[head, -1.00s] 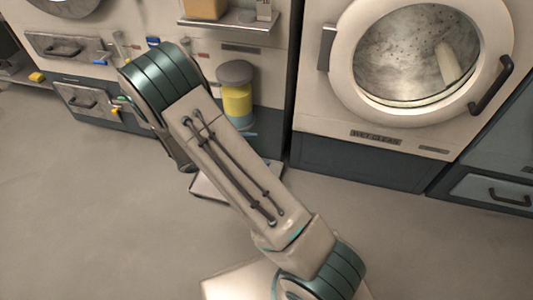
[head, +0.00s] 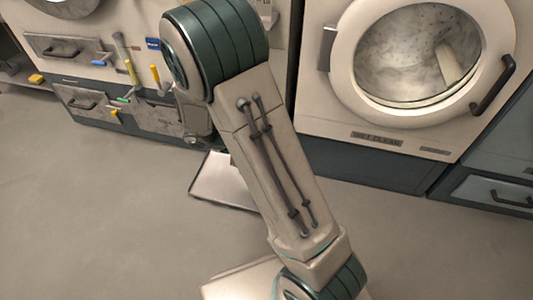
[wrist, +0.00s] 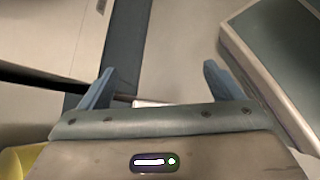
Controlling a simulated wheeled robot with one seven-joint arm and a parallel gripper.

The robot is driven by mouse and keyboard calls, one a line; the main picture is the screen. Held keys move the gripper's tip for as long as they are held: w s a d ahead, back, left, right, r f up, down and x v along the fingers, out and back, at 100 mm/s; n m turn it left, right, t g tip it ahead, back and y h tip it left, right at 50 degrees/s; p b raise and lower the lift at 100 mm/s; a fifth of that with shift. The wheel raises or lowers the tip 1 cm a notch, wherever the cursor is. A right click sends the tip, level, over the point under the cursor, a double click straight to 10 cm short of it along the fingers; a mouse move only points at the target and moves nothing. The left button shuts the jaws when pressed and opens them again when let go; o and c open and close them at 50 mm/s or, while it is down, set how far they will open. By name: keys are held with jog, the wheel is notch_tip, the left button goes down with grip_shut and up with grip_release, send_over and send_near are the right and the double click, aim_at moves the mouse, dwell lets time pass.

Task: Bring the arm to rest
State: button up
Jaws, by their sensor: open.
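My arm (head: 275,165) rises from the bottom of the head view and leans up and to the left, with its green-banded joint (head: 215,45) in front of the left machine. My gripper is hidden behind the arm there. In the wrist view my gripper (wrist: 158,82) shows two blue fingers spread wide apart. I see nothing held between the fingertips. A small white piece and a thin dark rod show low behind the fingers; I cannot tell what they are.
A machine with a round glass door (head: 418,55) and a protruding handle (head: 493,84) stands at the right. A cabinet with drawers (head: 68,48) and hanging tools is at the left. A flat metal tray (head: 222,182) lies on the floor. Open floor (head: 90,210) spreads at the left.

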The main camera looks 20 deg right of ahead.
dwell(0.3)
jog(key=s+a+r+m+t+y+p, duration=0.1)
jog(key=s+r+m+y+p, duration=0.2)
jog(key=r+p, duration=0.8)
jog(key=s+a+r+m+t+y+p, duration=0.1)
jog(key=s+r+m+p, duration=0.4)
jog(key=r+p, duration=0.7)
jog(key=s+a+r+m+t+y+p, duration=0.2)
jog(key=r+y+p, duration=0.4)
jog(key=r, duration=2.1)
jog(key=s+m+p, duration=0.1)
jog(key=s+p, duration=0.1)
jog(key=p, duration=0.3)
jog(key=shift+s+m+p, duration=0.4)
